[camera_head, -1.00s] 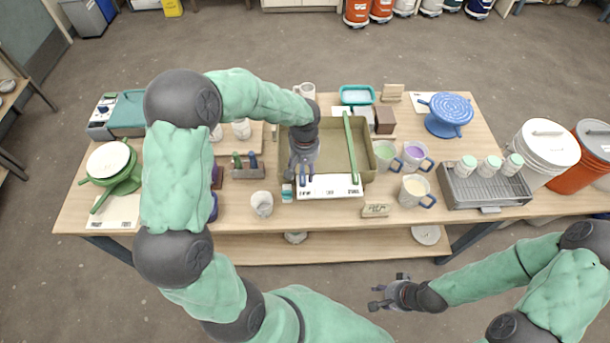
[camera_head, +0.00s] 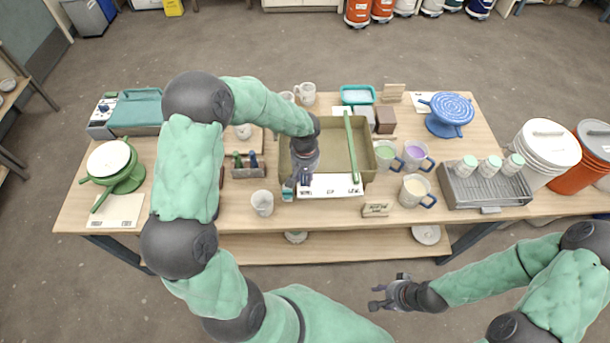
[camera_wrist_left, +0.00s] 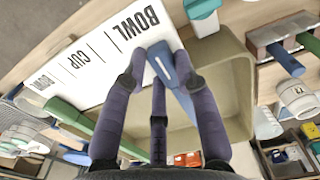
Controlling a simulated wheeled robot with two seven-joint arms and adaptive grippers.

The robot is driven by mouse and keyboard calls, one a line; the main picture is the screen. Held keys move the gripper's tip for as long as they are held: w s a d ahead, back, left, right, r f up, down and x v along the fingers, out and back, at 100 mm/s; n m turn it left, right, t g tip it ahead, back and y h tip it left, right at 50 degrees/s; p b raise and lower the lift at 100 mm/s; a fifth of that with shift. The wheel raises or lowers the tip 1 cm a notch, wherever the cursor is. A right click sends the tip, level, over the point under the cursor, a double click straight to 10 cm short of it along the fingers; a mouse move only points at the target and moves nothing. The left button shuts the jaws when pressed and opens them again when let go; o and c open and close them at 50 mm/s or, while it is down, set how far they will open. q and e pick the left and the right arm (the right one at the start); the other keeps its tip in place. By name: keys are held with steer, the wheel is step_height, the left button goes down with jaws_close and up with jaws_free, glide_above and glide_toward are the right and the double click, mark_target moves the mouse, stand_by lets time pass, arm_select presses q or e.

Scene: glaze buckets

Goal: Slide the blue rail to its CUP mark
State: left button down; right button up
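The blue rail (camera_wrist_left: 162,62) lies across the olive basin, its near end at the white label strip (camera_wrist_left: 92,55), beside the BOWL word and apart from CUP. My left gripper (camera_wrist_left: 160,72) is low over this end, with fingers on both sides of the rail. Whether they press on it cannot be told. In the head view, my left gripper (camera_head: 304,178) is over the left part of the strip and hides most of the blue rail. A green rail (camera_head: 352,148) crosses the right side of the basin (camera_head: 330,148). My right gripper (camera_head: 388,293) is open and empty before the table.
Glaze mugs (camera_head: 415,190) stand right of the basin, and a small sign (camera_head: 375,210) in front of them. A tool holder (camera_head: 247,170) and a white cup (camera_head: 262,203) stand to its left. A grey rack with jars (camera_head: 487,187) is further right.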

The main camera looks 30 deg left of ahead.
mark_target(324, 181)
arm_select(q)
steer(key=w+d, duration=0.1)
steer(key=w+d+b, duration=0.1)
steer(key=d, duration=0.1)
steer(key=d+b, duration=0.1)
steer(key=shift+w+d+f, duration=0.1)
steer(key=shift+w+d, duration=0.15)
steer(key=shift+w, duration=0.15)
steer(key=shift+w+d, duration=0.25)
steer(key=shift+d, duration=0.15)
steer(key=c, duration=0.9)
jaws_free()
steer(key=shift+c, duration=0.2)
steer(key=shift+r, duration=0.2)
step_height(324, 181, up, 12)
steer(key=shift+s+f, duration=0.1)
steer(key=shift+f, duration=0.05)
